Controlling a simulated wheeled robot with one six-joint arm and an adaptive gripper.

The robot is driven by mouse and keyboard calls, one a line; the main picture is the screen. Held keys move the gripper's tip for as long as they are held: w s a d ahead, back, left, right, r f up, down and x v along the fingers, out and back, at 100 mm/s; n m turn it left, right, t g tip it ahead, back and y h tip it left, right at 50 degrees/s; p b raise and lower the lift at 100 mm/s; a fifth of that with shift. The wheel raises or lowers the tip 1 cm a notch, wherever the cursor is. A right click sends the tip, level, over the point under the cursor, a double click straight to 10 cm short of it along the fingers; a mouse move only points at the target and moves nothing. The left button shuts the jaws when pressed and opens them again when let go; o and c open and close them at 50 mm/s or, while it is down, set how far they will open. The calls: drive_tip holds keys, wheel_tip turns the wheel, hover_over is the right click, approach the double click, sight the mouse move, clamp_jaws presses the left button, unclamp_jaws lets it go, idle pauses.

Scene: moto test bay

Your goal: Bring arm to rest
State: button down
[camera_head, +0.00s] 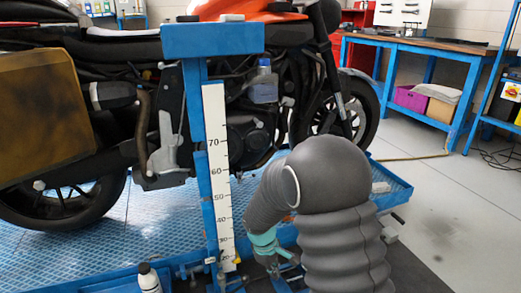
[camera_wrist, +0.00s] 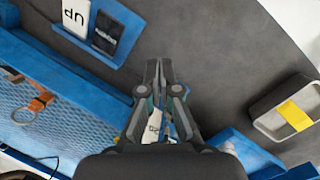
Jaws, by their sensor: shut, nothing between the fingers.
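My arm, in grey ribbed covers, bends down at the right of centre in the head view, in front of the motorcycle lift (camera_head: 395,185). The fingers of my gripper (camera_wrist: 159,72) point up the wrist view, close together and empty, over dark grey floor. Part of a white scale with black marks shows behind the fingers.
A motorcycle (camera_head: 250,130) stands on the blue lift. A blue post with a white height scale (camera_head: 217,180) rises beside my arm. A bottle (camera_head: 149,278) stands at the bottom. A workbench (camera_head: 415,60) is back right; floor is open on the right.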

drive_tip(key=s+d+r+m+t+y+p, duration=0.1)
drive_tip(key=s+d+r+m, duration=0.4)
drive_tip(key=s+r, duration=0.6)
drive_tip(key=s+d+r+m+t+y+p, duration=0.1)
drive_tip(key=s+d+r+m+t, duration=0.3)
drive_tip(key=s+r, duration=0.8)
drive_tip(key=shift+s+d+r+m+t+y, duration=0.3)
drive_tip(key=shift+d+r+m, duration=0.9)
drive_tip(key=shift+r, duration=2.1)
drive_tip(key=shift+d, duration=0.1)
